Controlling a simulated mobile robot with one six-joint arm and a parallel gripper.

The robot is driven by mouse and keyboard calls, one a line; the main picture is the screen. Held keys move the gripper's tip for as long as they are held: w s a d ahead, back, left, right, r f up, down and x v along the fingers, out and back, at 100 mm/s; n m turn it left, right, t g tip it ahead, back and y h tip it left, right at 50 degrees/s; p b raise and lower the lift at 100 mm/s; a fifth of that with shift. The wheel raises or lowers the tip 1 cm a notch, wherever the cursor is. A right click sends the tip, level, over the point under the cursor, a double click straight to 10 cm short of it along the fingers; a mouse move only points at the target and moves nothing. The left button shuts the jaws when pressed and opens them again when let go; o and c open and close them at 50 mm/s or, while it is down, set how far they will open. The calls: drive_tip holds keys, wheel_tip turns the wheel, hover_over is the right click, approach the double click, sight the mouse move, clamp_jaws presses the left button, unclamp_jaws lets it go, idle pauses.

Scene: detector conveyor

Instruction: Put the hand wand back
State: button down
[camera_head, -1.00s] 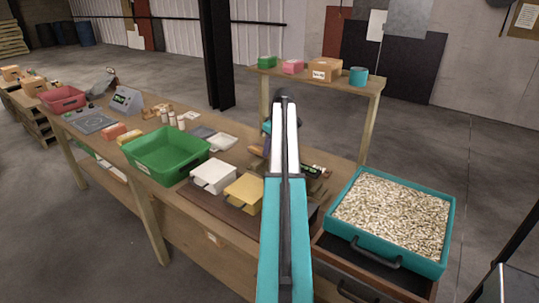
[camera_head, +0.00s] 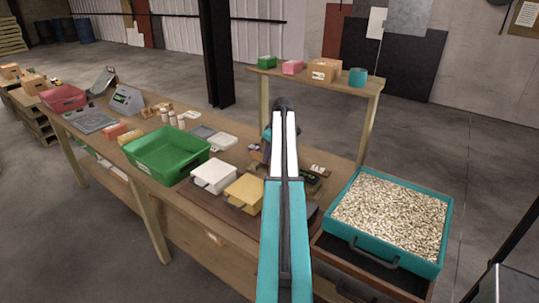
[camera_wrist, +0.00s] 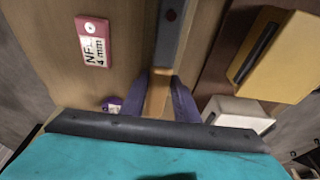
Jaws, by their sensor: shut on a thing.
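In the wrist view, my gripper (camera_wrist: 164,82) has its two dark purple fingers close together around a narrow piece. The hand wand (camera_wrist: 171,40) seems to be the grey bar with a small red dot, running from the top edge down to the fingers. A tan patch lies between the fingers; I cannot tell if it is the wand's handle. In the head view, my arm hides most of the gripper, which is over the bench's right part. A dark piece with a small green display shows right of the arm; I cannot tell if it is the wand.
A pink block labelled 4 mm (camera_wrist: 94,42) lies beside the gripper. A yellow box (camera_head: 245,193) and a white box (camera_head: 213,177) stand left of my arm, beside a green tray (camera_head: 165,171). A teal tray of pale pieces (camera_head: 441,264) stands right. A small shelf (camera_head: 375,88) stands behind.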

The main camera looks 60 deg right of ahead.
drive_tip(key=shift+f, duration=0.55)
drive_tip(key=c, duration=1.4)
unclamp_jaws()
drive_tip(key=shift+o, duration=0.2)
drive_tip(key=shift+r, duration=0.1)
drive_tip(key=shift+r, duration=0.5)
drive_tip(key=b+v, duration=0.2)
drive_tip(key=v, duration=1)
drive_tip(key=shift+b, duration=0.35)
